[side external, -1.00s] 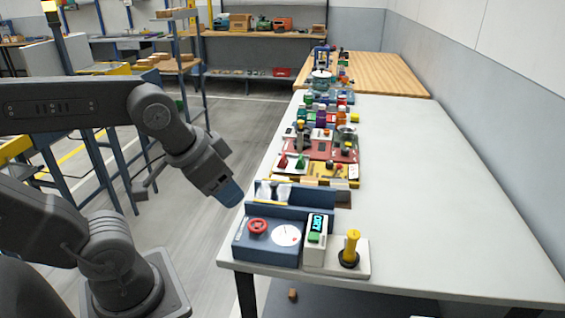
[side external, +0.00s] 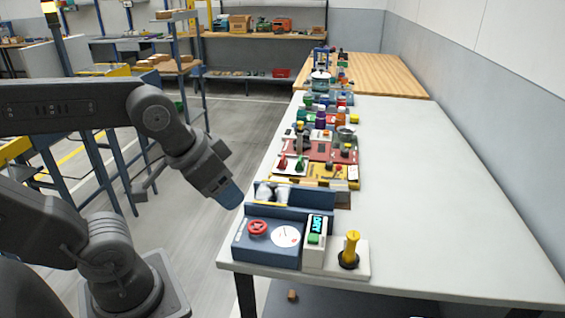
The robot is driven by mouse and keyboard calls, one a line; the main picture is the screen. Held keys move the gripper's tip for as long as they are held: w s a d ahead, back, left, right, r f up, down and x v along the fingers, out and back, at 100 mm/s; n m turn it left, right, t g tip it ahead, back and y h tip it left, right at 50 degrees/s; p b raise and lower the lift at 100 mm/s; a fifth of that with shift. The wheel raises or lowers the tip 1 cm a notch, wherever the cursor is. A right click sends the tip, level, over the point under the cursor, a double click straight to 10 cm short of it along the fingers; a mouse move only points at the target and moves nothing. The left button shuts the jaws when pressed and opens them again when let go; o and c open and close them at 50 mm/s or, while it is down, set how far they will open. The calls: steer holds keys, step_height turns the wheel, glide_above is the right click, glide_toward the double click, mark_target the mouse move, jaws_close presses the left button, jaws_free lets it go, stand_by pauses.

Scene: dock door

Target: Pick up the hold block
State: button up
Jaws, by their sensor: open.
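I cannot tell for sure which item is the hold block. A yellow upright piece (side external: 351,248) stands in a black ring on a white base at the near edge of the table. Left of it are a white unit with a green button (side external: 315,243) and a blue box with a red knob and a white dial (side external: 270,242). My gripper (side external: 229,194) hangs over the floor just left of the table edge, pointing down and right, apart from everything. Its jaws look empty; the gap between them hardly shows from this side.
The white table (side external: 450,210) is clear on its right side. Several coloured fixtures, including a red panel (side external: 327,151), line its left side toward a wooden worktop (side external: 385,72). A small brown block (side external: 292,295) lies below the table. A wall runs along the right.

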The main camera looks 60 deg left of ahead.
steer(key=shift+o, duration=1.1)
steer(key=w+a+r+m+g, duration=0.1)
steer(key=w+a+r, duration=0.15)
steer(key=w, duration=0.25)
steer(key=w+a+r+m, duration=0.1)
steer(key=w+a+r, duration=0.15)
steer(key=w, duration=0.35)
steer(key=m+g+h, duration=0.1)
steer(key=m+g, duration=0.2)
steer(key=m, duration=0.5)
glide_above(283, 156)
steer(key=a, duration=0.1)
step_height(283, 156, down, 19)
steer(key=shift+s+f, duration=0.1)
steer(key=shift+d+f, duration=0.2)
steer(key=shift+f, duration=0.7)
steer(key=shift+d+f, duration=0.15)
steer(key=shift+f, duration=0.8)
steer(key=shift+d+f, duration=0.2)
steer(key=shift+f, duration=0.7)
